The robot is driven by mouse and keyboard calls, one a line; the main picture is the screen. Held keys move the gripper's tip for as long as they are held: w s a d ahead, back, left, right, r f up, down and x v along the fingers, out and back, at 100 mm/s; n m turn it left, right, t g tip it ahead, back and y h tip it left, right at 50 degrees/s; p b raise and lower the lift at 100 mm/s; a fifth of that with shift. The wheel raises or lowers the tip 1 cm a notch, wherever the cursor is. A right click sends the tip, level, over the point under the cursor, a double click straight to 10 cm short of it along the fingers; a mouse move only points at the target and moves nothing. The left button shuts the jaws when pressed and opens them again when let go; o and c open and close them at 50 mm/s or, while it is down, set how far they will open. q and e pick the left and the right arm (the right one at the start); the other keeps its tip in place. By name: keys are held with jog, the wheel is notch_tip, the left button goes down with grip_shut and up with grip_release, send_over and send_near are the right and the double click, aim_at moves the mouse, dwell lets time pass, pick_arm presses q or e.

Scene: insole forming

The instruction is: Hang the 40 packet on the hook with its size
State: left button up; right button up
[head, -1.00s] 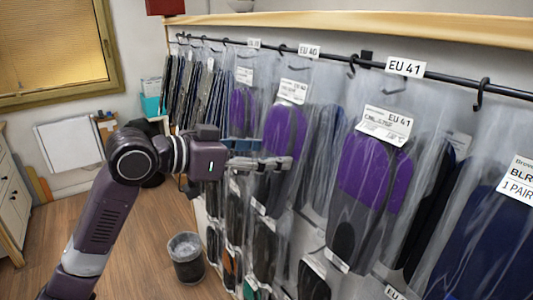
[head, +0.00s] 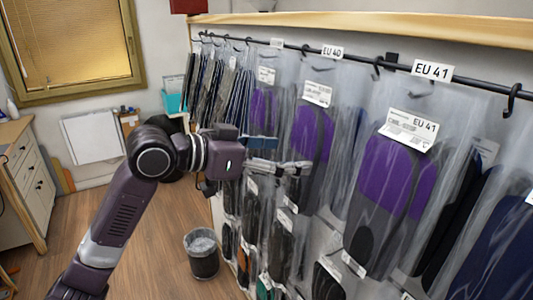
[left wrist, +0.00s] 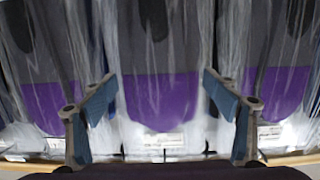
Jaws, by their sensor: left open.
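A clear packet with purple and dark grey insoles (head: 312,130) hangs below the rail near the EU 40 tag (head: 332,51). Its white label (head: 318,93) is too small to read surely. My left gripper (head: 292,167) is open in front of the packets, its fingers overlapping this packet's left side in the head view. In the left wrist view, the open left gripper (left wrist: 160,97) has a purple and grey packet (left wrist: 160,60) between and beyond its fingers. Contact cannot be told. My right gripper is not in view.
A larger EU 41 packet (head: 390,175) hangs to the right under its tag (head: 432,70). The black rail (head: 470,81) carries several hooks and close-packed packets. More packets hang in a lower row. A waste bin (head: 202,252) stands on the floor.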

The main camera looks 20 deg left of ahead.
pick_arm(q)
jog(key=v, duration=1.1)
jog(key=shift+s, duration=0.2)
